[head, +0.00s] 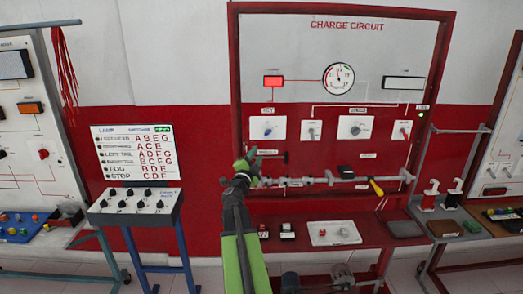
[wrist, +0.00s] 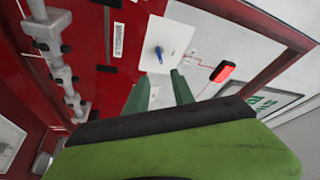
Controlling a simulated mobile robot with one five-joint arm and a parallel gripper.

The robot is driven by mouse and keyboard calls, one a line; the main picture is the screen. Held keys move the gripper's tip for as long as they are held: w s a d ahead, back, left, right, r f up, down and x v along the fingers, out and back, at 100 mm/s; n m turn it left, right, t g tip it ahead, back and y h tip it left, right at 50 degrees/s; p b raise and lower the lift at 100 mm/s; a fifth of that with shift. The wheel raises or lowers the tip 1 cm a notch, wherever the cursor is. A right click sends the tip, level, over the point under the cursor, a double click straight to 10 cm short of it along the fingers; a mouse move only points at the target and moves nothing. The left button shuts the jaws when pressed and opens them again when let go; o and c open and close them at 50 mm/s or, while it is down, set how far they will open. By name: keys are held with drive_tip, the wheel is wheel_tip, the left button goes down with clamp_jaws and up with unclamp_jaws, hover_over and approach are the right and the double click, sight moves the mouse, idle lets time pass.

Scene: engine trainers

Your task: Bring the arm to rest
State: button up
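My arm (head: 237,225), green and black, reaches up and forward in the head view, in front of the red-framed charge circuit board (head: 300,52). My gripper (head: 247,163) is raised near the board's lower left part, below the key panel. In the wrist view, the two green fingers of my gripper (wrist: 160,88) stand apart with nothing between them. Beyond them is the white key panel (wrist: 172,35) with a blue knob (wrist: 158,53). The gap between fingertips and board is hard to judge.
A rail with clamps (head: 330,180) runs right of my gripper, with a yellow-handled tool (head: 376,187) by it. A red bench (head: 380,233) stands below. A grey switch box (head: 135,208) is at left. The board's red lamp (head: 273,81) is lit.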

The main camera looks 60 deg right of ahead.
drive_tip(key=shift+v, duration=0.95)
